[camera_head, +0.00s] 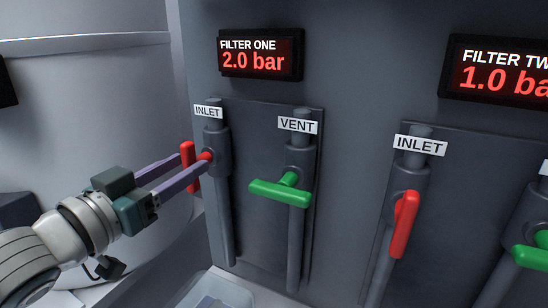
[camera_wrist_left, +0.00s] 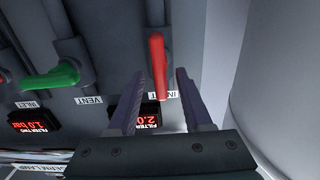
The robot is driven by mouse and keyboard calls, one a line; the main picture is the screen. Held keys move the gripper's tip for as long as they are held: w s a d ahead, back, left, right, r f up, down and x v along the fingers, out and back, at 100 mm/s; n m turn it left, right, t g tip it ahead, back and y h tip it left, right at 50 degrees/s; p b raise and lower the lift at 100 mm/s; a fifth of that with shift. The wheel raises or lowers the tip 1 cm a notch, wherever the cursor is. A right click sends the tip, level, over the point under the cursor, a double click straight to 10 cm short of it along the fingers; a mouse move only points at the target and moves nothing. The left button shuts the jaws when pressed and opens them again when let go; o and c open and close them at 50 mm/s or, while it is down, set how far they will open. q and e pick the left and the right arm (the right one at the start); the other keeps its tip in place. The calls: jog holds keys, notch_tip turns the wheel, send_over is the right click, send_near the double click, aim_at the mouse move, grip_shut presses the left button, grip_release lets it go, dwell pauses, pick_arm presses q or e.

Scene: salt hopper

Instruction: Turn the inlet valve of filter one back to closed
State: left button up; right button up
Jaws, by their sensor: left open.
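The inlet valve of filter one has a red handle (camera_head: 187,152) standing upright, in line with its grey vertical pipe, under the INLET label (camera_head: 208,112). My left gripper (camera_head: 193,162) is open, its two purple fingers reaching to the handle from the left. In the left wrist view the red handle (camera_wrist_left: 158,68) shows in the gap between the fingertips (camera_wrist_left: 160,76); I cannot tell whether either finger touches it. The filter one display (camera_head: 260,53) reads 2.0 bar. My right gripper is not in view.
The green vent handle (camera_head: 280,193) lies roughly crosswise just right of the inlet valve. Filter two has a red upright inlet handle (camera_head: 404,225), a green handle (camera_head: 530,256) and a display (camera_head: 497,72). A pale tray (camera_head: 253,288) sits below. A large rounded grey surface is at left.

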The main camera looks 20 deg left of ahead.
pick_arm(q)
jog(key=shift+w+d, duration=0.1)
jog(key=shift+w, duration=0.95)
grip_shut()
